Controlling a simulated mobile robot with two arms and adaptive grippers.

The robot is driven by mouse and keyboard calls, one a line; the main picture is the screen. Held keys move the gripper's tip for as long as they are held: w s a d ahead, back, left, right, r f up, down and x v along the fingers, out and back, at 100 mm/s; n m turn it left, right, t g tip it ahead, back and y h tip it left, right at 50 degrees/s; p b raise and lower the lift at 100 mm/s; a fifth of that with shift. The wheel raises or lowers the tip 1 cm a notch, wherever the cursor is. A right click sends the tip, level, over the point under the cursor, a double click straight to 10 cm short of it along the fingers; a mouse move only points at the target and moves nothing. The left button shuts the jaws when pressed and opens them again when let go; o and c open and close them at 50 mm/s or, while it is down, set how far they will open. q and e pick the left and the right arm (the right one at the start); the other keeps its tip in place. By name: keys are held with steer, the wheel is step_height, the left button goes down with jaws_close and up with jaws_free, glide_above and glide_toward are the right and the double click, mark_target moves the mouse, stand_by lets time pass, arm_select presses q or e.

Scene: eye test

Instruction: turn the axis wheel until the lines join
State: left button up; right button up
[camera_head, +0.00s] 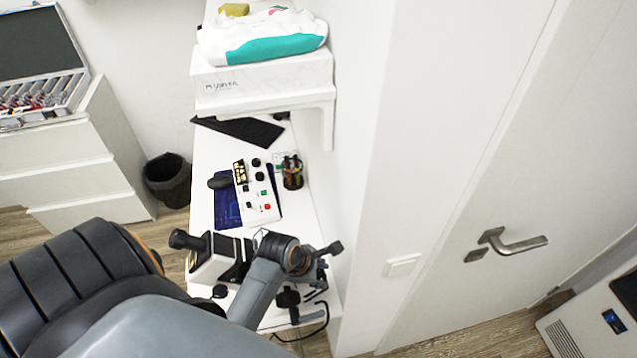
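A white and black optical instrument (211,267) stands on the near end of a narrow white table (208,148). Its black eyepiece (186,240) points left. My grey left arm comes in from the lower left and crosses in front of the instrument. My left gripper (312,264) is at the instrument's right side, among dark knobs and parts. I cannot tell its fingers from these parts, nor whether it touches them. The axis wheel cannot be made out and may be hidden behind my arm. The lines are not visible. My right gripper is not in view.
On the table behind are a white control box (262,206), a blue mat (227,208), a pen cup (292,178) and a black flat item (240,130). A shelf (270,100) overhangs the far end. A wall borders the right; a bin (168,180) stands left.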

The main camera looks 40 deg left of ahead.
arm_select(q)
steer(key=v, duration=1.2)
stand_by(0.3)
